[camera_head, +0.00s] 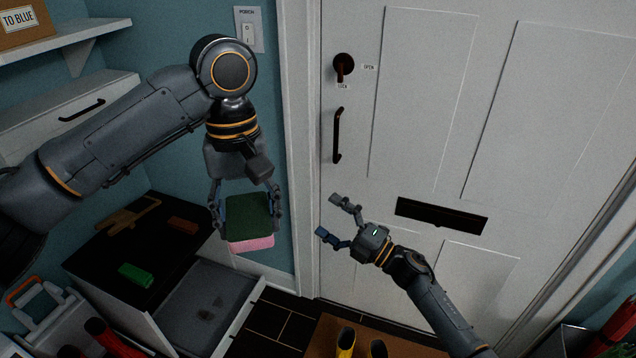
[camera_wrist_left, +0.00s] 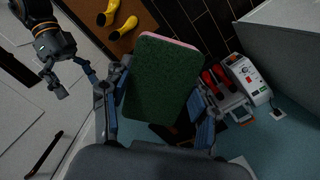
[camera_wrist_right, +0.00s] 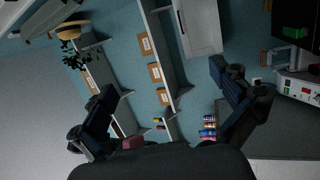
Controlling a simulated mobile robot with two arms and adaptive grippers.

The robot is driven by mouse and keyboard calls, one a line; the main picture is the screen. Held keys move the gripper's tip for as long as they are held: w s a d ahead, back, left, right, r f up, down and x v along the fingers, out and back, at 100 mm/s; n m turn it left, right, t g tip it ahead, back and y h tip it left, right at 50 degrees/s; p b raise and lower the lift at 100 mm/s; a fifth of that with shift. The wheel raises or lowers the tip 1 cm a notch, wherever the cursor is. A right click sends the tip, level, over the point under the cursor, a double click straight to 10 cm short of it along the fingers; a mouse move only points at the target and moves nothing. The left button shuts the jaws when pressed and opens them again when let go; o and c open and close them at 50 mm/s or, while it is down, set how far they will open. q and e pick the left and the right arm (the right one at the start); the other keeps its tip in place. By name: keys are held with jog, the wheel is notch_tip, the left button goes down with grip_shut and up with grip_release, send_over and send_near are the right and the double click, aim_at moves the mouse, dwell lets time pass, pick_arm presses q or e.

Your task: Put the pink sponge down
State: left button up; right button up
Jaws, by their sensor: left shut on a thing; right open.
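The pink sponge (camera_head: 252,243) has a dark green scouring face and a pink body. My left gripper (camera_head: 246,212) is shut on its sides and holds it in the air, right of the black-topped cabinet. In the left wrist view the sponge's green face (camera_wrist_left: 160,82) fills the space between the fingers, with a thin pink edge at its top. My right gripper (camera_head: 332,217) is open and empty in front of the white door. In the right wrist view its fingers (camera_wrist_right: 165,115) are spread wide with nothing held.
The black cabinet top (camera_head: 105,242) carries a green block (camera_head: 135,275), a brown block (camera_head: 183,224) and a wooden-looking item (camera_head: 133,214). An open grey drawer (camera_head: 180,310) juts out below. Yellow boots (camera_head: 346,342) stand on a brown mat (camera_head: 400,345). The white door (camera_head: 450,110) is shut.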

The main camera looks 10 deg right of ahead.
jog(key=s+a+r+n+g+y, duration=0.2)
jog(key=r+n+g+y, duration=0.15)
jog(key=r+n, duration=0.35)
jog(key=s+a+r+n+g+y, duration=0.25)
jog(key=r+n+g, duration=0.25)
jog(key=r+n, duration=0.25)
pick_arm(q)
jog(key=shift+s, duration=0.1)
pick_arm(e)
jog(key=n+g+h, duration=0.7)
jog(key=n, duration=0.6)
send_near(257, 214)
jog(key=shift+t, duration=0.35)
jog(key=x, duration=1.2)
jog(key=shift+s, duration=0.15)
